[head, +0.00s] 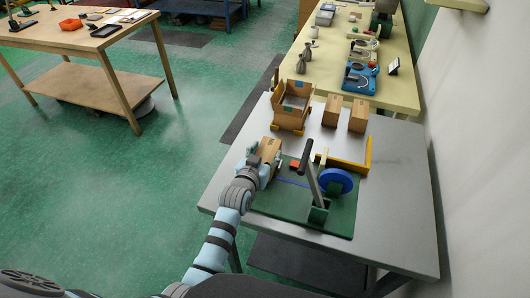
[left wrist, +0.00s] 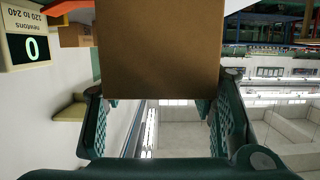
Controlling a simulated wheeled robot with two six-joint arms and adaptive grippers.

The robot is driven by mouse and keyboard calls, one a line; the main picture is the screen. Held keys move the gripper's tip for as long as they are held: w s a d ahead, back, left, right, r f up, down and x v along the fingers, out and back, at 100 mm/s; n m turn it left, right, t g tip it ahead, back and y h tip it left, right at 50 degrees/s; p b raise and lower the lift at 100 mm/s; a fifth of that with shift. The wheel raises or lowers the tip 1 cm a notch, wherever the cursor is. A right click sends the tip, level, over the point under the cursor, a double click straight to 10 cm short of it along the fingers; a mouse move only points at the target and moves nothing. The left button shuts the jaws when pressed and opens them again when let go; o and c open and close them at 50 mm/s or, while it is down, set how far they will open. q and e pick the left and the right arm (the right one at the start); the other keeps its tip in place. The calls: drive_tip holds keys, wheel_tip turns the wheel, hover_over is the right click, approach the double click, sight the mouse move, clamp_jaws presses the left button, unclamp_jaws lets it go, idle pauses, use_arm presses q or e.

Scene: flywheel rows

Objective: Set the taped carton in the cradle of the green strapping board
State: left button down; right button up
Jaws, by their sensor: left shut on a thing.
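My left gripper (head: 264,162) is shut on a brown taped carton (head: 271,146) at the left edge of the green strapping board (head: 335,215). In the left wrist view the carton (left wrist: 160,45) fills the space between the two green fingers. The board carries a blue wheel (head: 335,181), a dark-handled lever (head: 306,156) and a small red-orange part (head: 295,164). The arm and carton hide part of the board's left side, and I cannot make out the cradle clearly. Whether the carton touches the board cannot be told. My right gripper is not in view.
An open carton (head: 290,117) and two closed cartons (head: 332,111) (head: 358,116) stand behind the board on the grey table (head: 405,210). A yellow angled bracket (head: 367,155) lies behind the wheel. A display (left wrist: 31,45) reads 0. The table's right side is clear.

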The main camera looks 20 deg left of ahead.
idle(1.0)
use_arm(q)
drive_tip(key=shift+f+b, duration=0.35)
drive_tip(key=shift+f, duration=0.6)
idle(0.9)
drive_tip(key=c, duration=0.7)
unclamp_jaws()
drive_tip(key=shift+o, duration=0.5)
drive_tip(key=shift+s, duration=0.1)
drive_tip(key=shift+f, duration=0.1)
wheel_tip(320, 180, up, 10)
drive_tip(key=shift+r, duration=0.1)
